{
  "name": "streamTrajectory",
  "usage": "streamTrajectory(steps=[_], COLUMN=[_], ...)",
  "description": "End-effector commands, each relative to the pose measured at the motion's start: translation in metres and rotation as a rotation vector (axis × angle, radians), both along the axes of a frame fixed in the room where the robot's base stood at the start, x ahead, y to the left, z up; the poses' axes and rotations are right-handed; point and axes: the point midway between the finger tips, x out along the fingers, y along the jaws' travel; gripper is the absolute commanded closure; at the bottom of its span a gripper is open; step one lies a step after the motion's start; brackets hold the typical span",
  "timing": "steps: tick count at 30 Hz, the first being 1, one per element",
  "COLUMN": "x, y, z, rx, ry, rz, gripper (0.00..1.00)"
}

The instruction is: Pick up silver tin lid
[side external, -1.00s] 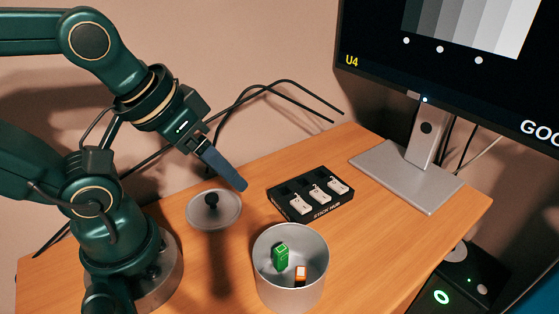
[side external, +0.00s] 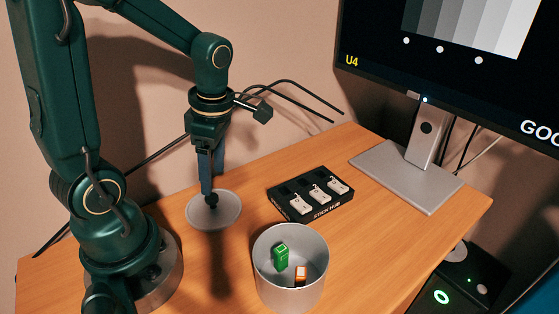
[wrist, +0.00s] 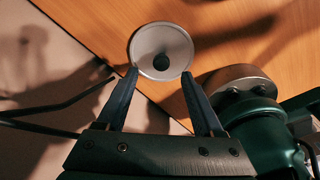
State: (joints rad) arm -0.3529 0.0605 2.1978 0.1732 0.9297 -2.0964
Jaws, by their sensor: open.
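The silver tin lid (side external: 228,212) lies flat on the wooden desk, a round disc with a dark knob in its middle. In the wrist view the lid (wrist: 145,65) shows with its knob (wrist: 161,62) just beyond the fingertips. My gripper (side external: 209,190) points straight down over the lid, its fingertips close to the knob; the fingers partly hide the knob in the side view. In the wrist view my gripper (wrist: 159,72) is open, its two fingers apart with nothing held. Whether a finger touches the knob cannot be told.
A silver tin (side external: 262,272) stands open in front right of the lid, holding a green block (side external: 281,257) and an orange one (side external: 300,275). A black stick hub (side external: 318,212) with white sticks lies to the right. A monitor stand (side external: 400,177) is farther right. Black cables run behind.

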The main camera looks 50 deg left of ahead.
Motion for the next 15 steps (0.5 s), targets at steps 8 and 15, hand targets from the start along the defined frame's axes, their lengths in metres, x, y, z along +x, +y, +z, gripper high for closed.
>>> streamTrajectory(steps=[8, 15], x=[-0.006, -0.009], y=[0.004, 0.007], z=[-0.024, -0.049], rx=[-0.011, -0.010], ry=[0.027, 0.024], rz=[0.020, 0.018], gripper=[0.31, 0.31])
